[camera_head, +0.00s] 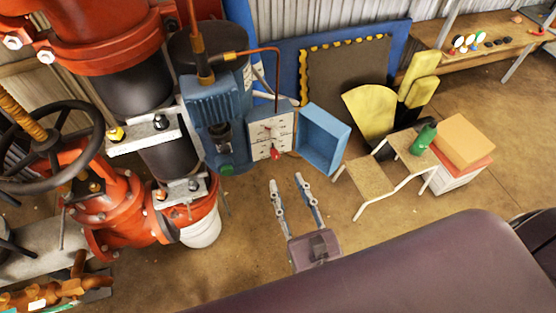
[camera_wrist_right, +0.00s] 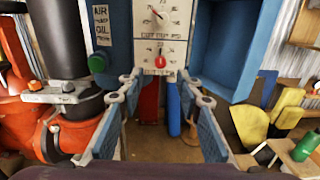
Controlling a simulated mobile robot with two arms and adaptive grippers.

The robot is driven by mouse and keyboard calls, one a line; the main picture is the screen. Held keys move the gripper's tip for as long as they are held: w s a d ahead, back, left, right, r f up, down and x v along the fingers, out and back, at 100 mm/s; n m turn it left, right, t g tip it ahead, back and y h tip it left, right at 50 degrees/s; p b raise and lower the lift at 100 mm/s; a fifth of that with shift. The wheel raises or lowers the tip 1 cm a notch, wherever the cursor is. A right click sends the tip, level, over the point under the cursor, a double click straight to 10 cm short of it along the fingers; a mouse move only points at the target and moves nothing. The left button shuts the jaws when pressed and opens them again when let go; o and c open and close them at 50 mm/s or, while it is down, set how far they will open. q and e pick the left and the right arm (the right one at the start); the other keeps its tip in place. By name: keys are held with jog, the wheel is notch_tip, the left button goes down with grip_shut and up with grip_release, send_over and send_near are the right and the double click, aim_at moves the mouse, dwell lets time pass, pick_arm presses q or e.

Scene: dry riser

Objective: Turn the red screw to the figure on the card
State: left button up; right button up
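The red screw (camera_head: 276,154) sits low on a white dial plate (camera_head: 262,131) in an open blue box. In the right wrist view the red screw (camera_wrist_right: 160,62) is under the lower of two scales, each with a pointer; I cannot read the figures surely. A small white card (camera_wrist_right: 102,25) with dark lettering is left of the plate; no figure is legible on it. My right gripper (camera_head: 285,181) is open and empty, in front of and below the screw, apart from it. Its fingers (camera_wrist_right: 161,75) show either side of the screw. My left gripper is not in view.
The box's blue cover (camera_head: 323,138) stands open at right. A green button (camera_wrist_right: 97,64) is left of the plate. Red valves (camera_head: 120,200) and a handwheel (camera_head: 45,135) fill the left. A step stool (camera_head: 368,178) and a box (camera_head: 464,140) stand right. The floor between is clear.

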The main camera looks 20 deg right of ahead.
aim_at(276, 158)
jog(key=w+p, duration=0.2)
jog(key=w, duration=0.5)
jog(key=shift+w, duration=0.3)
grip_shut()
